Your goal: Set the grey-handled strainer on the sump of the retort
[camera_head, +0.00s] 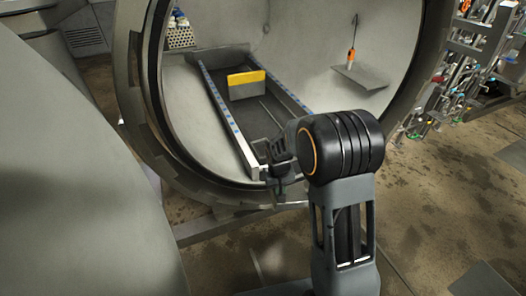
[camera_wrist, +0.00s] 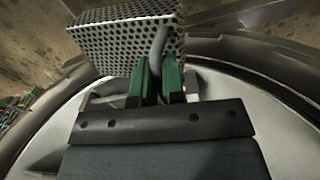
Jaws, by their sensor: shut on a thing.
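The grey-handled strainer (camera_wrist: 112,40) is a perforated metal box at the top of the wrist view. My gripper (camera_wrist: 158,72) has its green fingers shut on the strainer's grey handle (camera_wrist: 159,40). In the head view my gripper (camera_head: 272,153) is at the front of the round retort opening (camera_head: 134,100). The strainer cannot be made out there. Inside the retort a dark bed (camera_head: 236,118) runs between two pale rails. I cannot tell which part is the sump.
A grey block with a yellow top (camera_head: 247,77) stands between the rails. A perforated piece with a blue handle (camera_head: 181,38) is at the retort's back left. An orange-handled tool (camera_head: 351,57) is by a grey plate (camera_head: 360,77) at right. Pipework (camera_head: 455,85) stands outside, right.

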